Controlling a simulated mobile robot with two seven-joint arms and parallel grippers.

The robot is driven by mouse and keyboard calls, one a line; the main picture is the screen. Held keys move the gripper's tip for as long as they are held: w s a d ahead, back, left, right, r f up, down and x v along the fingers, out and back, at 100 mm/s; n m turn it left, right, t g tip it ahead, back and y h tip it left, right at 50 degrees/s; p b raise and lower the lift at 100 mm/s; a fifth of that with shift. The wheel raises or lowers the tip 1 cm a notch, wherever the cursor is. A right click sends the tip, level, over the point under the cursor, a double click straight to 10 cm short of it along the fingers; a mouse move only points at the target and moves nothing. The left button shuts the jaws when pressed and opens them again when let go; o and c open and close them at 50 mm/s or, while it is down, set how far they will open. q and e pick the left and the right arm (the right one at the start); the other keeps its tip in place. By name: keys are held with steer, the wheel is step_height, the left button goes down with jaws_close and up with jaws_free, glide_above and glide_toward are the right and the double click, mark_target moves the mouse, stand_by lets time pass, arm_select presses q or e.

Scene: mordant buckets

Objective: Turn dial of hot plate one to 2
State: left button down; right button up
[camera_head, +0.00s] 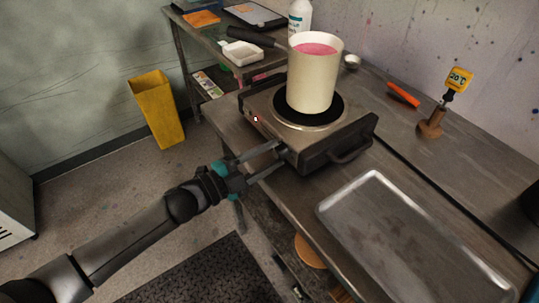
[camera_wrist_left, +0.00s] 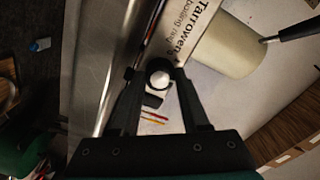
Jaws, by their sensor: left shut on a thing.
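The hot plate (camera_head: 352,140), a metal box with a dark round ring, stands on the bench's near edge. A cream pot (camera_head: 312,82) of pink liquid stands on its ring. My left gripper (camera_head: 277,158) reaches its front from the left. In the left wrist view my left gripper (camera_wrist_left: 155,76) is shut on the dial (camera_wrist_left: 159,74), a dark knob with a pale round centre, one finger on each side. Printed lettering (camera_wrist_left: 184,40) beginning "Tarrowen" shows beside it. I cannot read the dial's setting. My right gripper is not in view.
An empty metal tray (camera_head: 400,245) lies on the bench at right. A yellow 20°C thermometer (camera_head: 458,80) stands on a wooden holder (camera_head: 431,124) behind. A yellow bin (camera_head: 157,108) stands on the floor at left. The pot's dark handle (camera_head: 252,37) sticks out left.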

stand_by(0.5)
arm_select(q)
steer(key=shift+c, duration=2)
jaws_free()
steer(key=shift+a, duration=0.1)
steer(key=v, duration=1.5)
steer(key=shift+p, duration=0.45)
steer(key=shift+s, duration=0.1)
